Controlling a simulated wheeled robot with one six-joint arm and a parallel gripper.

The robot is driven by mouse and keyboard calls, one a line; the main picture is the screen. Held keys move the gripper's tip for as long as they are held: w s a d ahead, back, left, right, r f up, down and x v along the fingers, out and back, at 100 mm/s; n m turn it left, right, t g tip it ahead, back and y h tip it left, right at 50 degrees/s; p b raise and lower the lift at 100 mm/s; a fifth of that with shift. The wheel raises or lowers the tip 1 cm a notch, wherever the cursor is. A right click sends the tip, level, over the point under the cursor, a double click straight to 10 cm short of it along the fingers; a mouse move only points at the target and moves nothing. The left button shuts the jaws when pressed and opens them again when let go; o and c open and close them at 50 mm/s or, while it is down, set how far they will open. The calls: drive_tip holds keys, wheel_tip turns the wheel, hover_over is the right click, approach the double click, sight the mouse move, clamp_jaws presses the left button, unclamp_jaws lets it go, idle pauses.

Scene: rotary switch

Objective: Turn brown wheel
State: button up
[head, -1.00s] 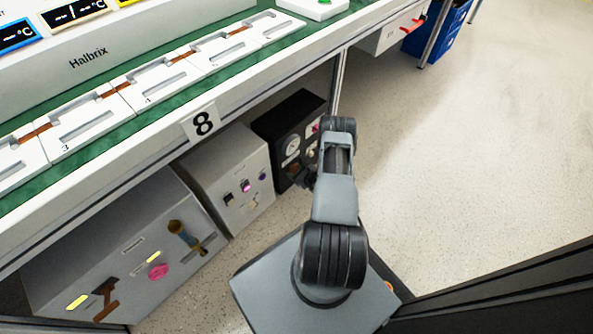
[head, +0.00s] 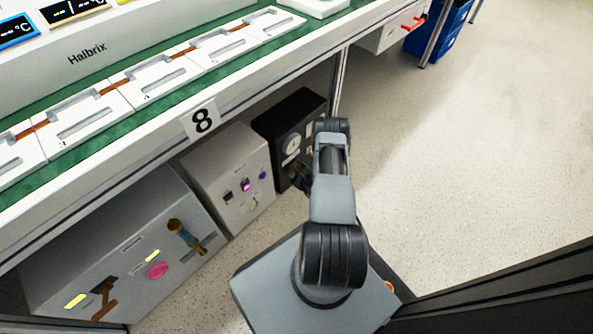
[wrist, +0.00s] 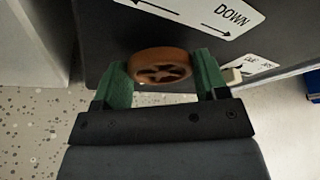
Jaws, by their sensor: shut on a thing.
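The brown wheel (wrist: 160,66) is a round spoked knob on the front of a black box (wrist: 100,30). In the wrist view it sits between the two green fingers of my gripper (wrist: 163,76), which are shut on it from both sides. The black box also shows in the head view (head: 287,117) under the bench. There my gripper (head: 300,176) is at the box's front, mostly hidden by my arm, and the brown wheel cannot be made out.
A white label with arrows and "DOWN" (wrist: 225,14) is above the wheel. A light knob (wrist: 234,77) is close to the right finger. Grey boxes with controls (head: 222,165) stand left under the bench (head: 120,150). Open floor (head: 480,150) lies to the right.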

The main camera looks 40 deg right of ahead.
drive_tip(key=shift+s+a+f+n+t+h+b, duration=0.1)
drive_tip(key=shift+n+t+h+b, duration=0.2)
drive_tip(key=shift+n, duration=0.35)
drive_tip(key=shift+f+n+t+h+b, duration=0.1)
drive_tip(key=shift+n+h+b, duration=0.1)
drive_tip(key=shift+n+h, duration=0.35)
drive_tip(key=o, duration=0.9)
drive_tip(key=shift+n, duration=0.3)
drive_tip(key=shift+r, duration=0.1)
drive_tip(key=r+p, duration=0.1)
drive_tip(key=r, duration=0.2)
drive_tip(key=r+p, duration=0.1)
drive_tip(key=shift+s+a+r+p, duration=0.2)
drive_tip(key=shift+s+r+p, duration=0.05)
drive_tip(key=shift+p, duration=0.1)
drive_tip(key=s+a+r+p, duration=0.2)
drive_tip(key=s, duration=0.2)
drive_tip(key=s+a+r+p, duration=0.1)
drive_tip(key=s+r+p, duration=0.1)
drive_tip(key=s+r, duration=0.1)
drive_tip(key=s+a+r+p, duration=0.2)
drive_tip(key=s+r, duration=0.1)
drive_tip(key=s, duration=0.2)
drive_tip(key=shift+a+r, duration=0.2)
drive_tip(key=shift+a, duration=0.1)
